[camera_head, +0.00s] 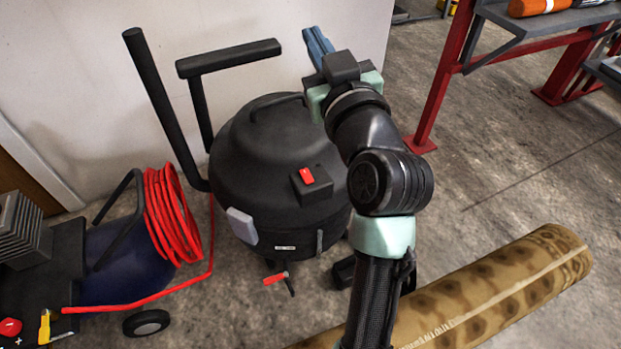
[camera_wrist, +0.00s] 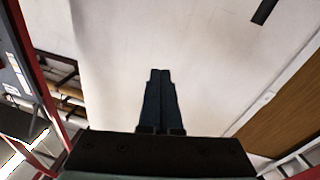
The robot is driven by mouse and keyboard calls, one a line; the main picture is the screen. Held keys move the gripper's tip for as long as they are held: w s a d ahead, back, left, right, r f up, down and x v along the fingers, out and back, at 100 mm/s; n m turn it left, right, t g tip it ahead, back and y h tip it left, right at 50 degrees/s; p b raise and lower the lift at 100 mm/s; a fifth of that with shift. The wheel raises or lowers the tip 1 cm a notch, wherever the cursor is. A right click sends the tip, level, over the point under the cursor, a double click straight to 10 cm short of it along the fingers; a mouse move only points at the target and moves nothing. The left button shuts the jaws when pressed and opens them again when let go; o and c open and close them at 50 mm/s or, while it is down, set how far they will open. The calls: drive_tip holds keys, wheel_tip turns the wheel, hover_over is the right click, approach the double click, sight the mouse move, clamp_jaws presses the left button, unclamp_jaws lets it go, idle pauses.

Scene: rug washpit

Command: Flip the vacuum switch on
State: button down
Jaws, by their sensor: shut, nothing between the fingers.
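The vacuum (camera_head: 265,150) is a black drum with a domed lid and a top handle, standing by the white wall in the head view. Its red switch (camera_head: 307,176) sits on a small black box on the front right of the lid. I cannot tell the switch's position. My gripper (camera_head: 317,42) is raised above and beyond the vacuum's right side, apart from the switch. In the wrist view its two dark fingers (camera_wrist: 160,75) are together with nothing between them, pointing toward the wall. The vacuum is not seen in the wrist view.
A blue compressor tank (camera_head: 125,260) with a coiled red hose (camera_head: 172,215) stands left of the vacuum. A rolled rug (camera_head: 500,295) lies on the floor at the lower right. A red-legged table (camera_head: 450,75) stands at the upper right. Concrete floor between them is clear.

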drive_tip(key=w+d+f+g+y+b, duration=0.1)
drive_tip(key=f+b, duration=1.6)
drive_tip(key=f, duration=1.8)
drive_tip(key=shift+d+g+y+b, duration=0.3)
drive_tip(key=shift+d+g+y, duration=0.2)
drive_tip(key=shift+d+g, duration=0.65)
drive_tip(key=shift+w, duration=0.1)
drive_tip(key=b, duration=0.5)
hover_over(310, 181)
drive_tip(key=shift+s+d+f, duration=0.1)
drive_tip(key=shift+s+f, duration=0.2)
drive_tip(key=shift+f, duration=0.45)
drive_tip(key=shift+w+f+b, duration=0.2)
drive_tip(key=shift+f+b, duration=0.25)
drive_tip(key=shift+f, duration=0.1)
drive_tip(key=shift+w+f+b, duration=0.15)
drive_tip(key=shift+f+b, duration=0.25)
drive_tip(key=shift+f, duration=0.1)
drive_tip(key=shift+w+f+b, duration=0.1)
drive_tip(key=shift+f+b, duration=0.45)
drive_tip(key=shift+f, duration=0.2)
drive_tip(key=shift+a+r+p, duration=0.15)
drive_tip(key=shift+a+p, duration=0.05)
drive_tip(key=shift+p, duration=0.25)
